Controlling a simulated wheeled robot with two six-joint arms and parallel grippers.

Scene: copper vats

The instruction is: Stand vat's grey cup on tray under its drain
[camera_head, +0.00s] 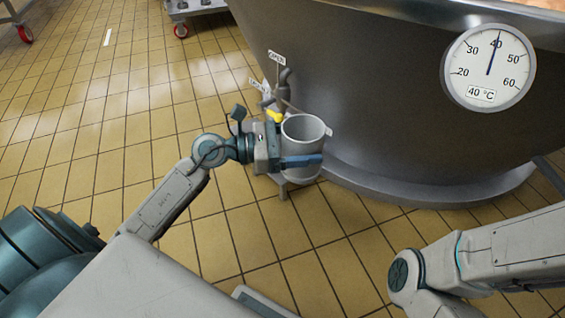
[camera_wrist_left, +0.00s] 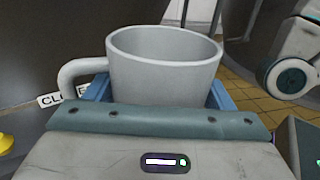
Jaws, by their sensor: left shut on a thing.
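The grey cup (camera_head: 304,128) is upright in my left gripper (camera_head: 300,160), in front of the vat (camera_head: 390,110). It also fills the middle of the left wrist view (camera_wrist_left: 165,75), its handle to the left and its mouth open upward. The left gripper's blue fingers close around the cup's sides. The vat's drain pipe (camera_head: 284,88) and yellow valve handle (camera_head: 275,116) show just behind the gripper. I cannot make out the tray; a small grey leg (camera_head: 283,190) shows below the gripper, the rest hidden. Whether the cup touches anything below cannot be told.
OPEN (camera_head: 277,58) and CLOSED labels hang by the drain. A round dial (camera_head: 489,66) on the vat reads 40 °C. The vat's wide base (camera_head: 430,187) borders the tiled floor (camera_head: 110,110), which is clear at left. A wheeled cart (camera_head: 195,8) stands far back.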

